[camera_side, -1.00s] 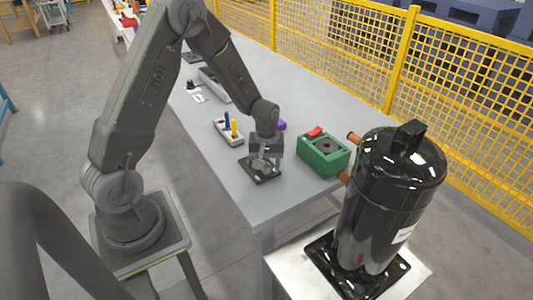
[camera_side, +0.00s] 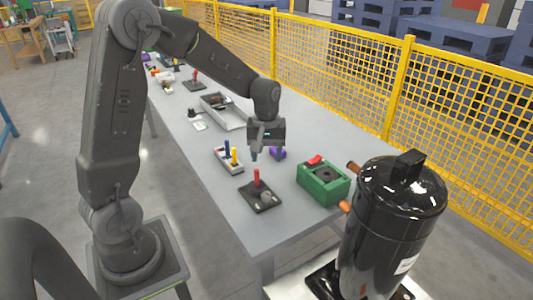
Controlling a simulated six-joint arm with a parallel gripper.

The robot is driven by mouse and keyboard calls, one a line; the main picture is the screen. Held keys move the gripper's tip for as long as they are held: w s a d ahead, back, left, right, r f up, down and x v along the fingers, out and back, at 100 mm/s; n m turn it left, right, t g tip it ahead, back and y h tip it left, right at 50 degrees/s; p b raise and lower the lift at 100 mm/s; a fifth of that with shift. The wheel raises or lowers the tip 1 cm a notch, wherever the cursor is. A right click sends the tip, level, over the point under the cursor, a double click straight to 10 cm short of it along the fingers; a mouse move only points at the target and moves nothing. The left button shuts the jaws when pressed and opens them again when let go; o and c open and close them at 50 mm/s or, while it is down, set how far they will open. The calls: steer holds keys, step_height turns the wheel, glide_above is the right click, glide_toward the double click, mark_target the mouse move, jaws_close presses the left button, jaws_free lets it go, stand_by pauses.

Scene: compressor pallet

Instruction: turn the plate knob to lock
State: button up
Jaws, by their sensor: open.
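A dark square plate (camera_side: 260,197) lies near the front end of the grey table. A small grey knob (camera_side: 266,196) sits on it, beside an upright red handle (camera_side: 257,178). Which way the knob is turned is too small to tell. My gripper (camera_side: 266,154) is open and empty. It points down above and behind the plate, apart from the knob and the red handle.
A green box (camera_side: 323,183) with a red part stands right of the plate. A tray with blue and yellow pegs (camera_side: 229,160) is to the left. A black compressor (camera_side: 395,220) stands at front right.

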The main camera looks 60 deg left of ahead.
mark_target(266, 193)
step_height(266, 193, down, 14)
steer(key=m, duration=2.5)
steer(key=shift+f, duration=0.1)
steer(key=c, duration=0.9)
